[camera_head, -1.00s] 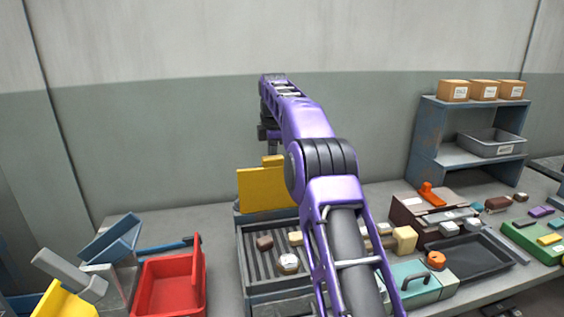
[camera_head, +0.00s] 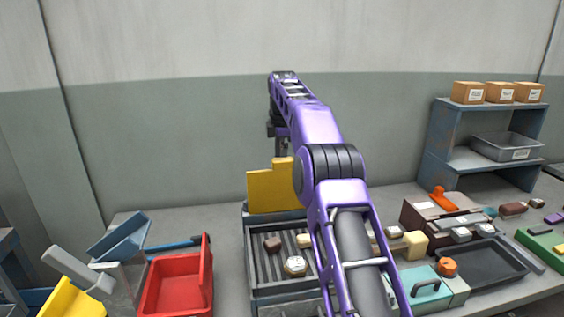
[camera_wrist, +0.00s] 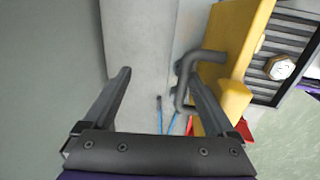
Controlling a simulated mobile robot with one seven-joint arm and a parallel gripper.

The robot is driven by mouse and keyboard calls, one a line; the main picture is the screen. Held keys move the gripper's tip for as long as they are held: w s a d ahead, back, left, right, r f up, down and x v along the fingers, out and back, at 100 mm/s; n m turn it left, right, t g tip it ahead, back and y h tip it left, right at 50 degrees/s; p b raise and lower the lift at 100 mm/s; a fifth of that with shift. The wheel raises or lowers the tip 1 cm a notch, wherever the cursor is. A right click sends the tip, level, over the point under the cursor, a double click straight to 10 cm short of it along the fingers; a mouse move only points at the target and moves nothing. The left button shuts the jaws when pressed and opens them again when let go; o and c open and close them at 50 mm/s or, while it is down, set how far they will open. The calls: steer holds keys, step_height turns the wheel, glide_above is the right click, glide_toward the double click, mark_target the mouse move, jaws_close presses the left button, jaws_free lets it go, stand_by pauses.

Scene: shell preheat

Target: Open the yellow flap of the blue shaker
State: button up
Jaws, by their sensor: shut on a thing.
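The shaker (camera_head: 246,262) is a dark blue-grey frame with a ridged tray, left of my arm in the head view. Its yellow flap (camera_head: 268,193) stands upright at the back edge. In the wrist view the flap (camera_wrist: 240,60) is at upper right, with a bent dark grey handle (camera_wrist: 187,66) on its side. My gripper (camera_wrist: 157,72) has its right finger against the handle. The left finger stands apart, and its contact with the handle cannot be made out. In the head view my gripper (camera_head: 278,140) is behind the flap, its fingertips hidden.
Several small pieces lie on the ridged tray. A red bin (camera_head: 177,285) stands to its left, near a yellow scoop (camera_head: 72,300). A teal box (camera_head: 428,288), a dark tray (camera_head: 470,262) and a shelf (camera_head: 440,140) are to the right. The wall is close behind.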

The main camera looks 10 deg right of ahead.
steer(key=shift+x, duration=1.25)
steer(key=v, duration=1)
steer(key=shift+w, duration=0.1)
